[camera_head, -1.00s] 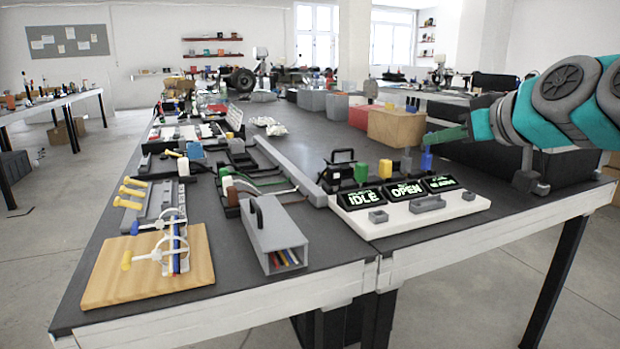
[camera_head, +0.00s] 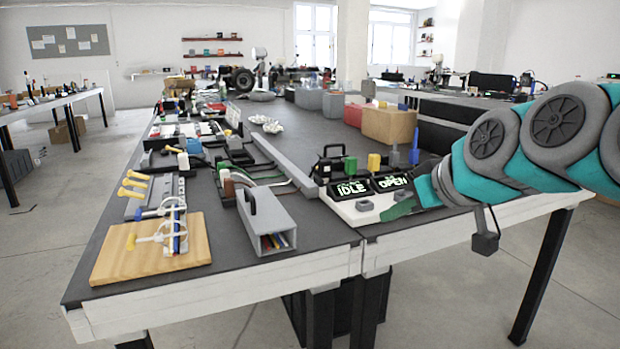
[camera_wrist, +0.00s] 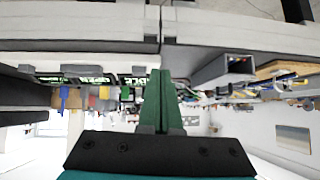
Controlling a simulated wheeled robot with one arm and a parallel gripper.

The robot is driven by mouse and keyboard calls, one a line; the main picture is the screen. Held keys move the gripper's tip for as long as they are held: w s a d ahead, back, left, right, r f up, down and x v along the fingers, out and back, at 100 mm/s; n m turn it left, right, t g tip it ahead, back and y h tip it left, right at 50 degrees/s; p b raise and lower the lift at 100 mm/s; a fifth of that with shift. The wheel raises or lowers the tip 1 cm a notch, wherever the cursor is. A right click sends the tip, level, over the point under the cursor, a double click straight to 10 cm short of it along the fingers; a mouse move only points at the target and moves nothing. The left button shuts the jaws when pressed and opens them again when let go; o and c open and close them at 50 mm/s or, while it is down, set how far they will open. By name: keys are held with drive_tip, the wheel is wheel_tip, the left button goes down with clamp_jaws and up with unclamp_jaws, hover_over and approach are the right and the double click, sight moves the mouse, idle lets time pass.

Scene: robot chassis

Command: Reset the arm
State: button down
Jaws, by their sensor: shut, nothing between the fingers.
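My arm reaches in from the right in the head view, teal and grey. My gripper (camera_head: 398,210) has green fingers and hangs by the front edge of the white panel with the lit displays, covering part of it. The fingers also show in the wrist view (camera_wrist: 159,75), closed together with nothing between them. Whether they touch the panel is hard to tell.
The dark workbench (camera_head: 300,228) holds a white panel (camera_head: 362,215) reading IDLE and OPEN, a grey box of pens (camera_head: 268,222), a wooden board (camera_head: 120,262) and a cardboard box (camera_head: 388,125). Open floor (camera_head: 440,300) lies in front. The wrist view is upside down.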

drive_tip(key=s+a+f+m+g+h, duration=0.1)
drive_tip(key=s+f+g, duration=0.2)
drive_tip(key=s+f, duration=0.45)
drive_tip(key=s+a+f+g+h, duration=0.15)
drive_tip(key=s+f, duration=0.35)
drive_tip(key=f, duration=0.5)
drive_tip(key=s+d+f+m+g+h, duration=0.1)
drive_tip(key=s+d+f+g, duration=0.1)
drive_tip(key=s+f, duration=0.3)
drive_tip(key=s+d+f+m+g+h, duration=0.1)
drive_tip(key=s+f+g, duration=0.3)
drive_tip(key=s, duration=0.6)
drive_tip(key=shift+s+d+f+m, duration=0.4)
drive_tip(key=shift+f+m, duration=0.15)
drive_tip(key=shift+m, duration=0.25)
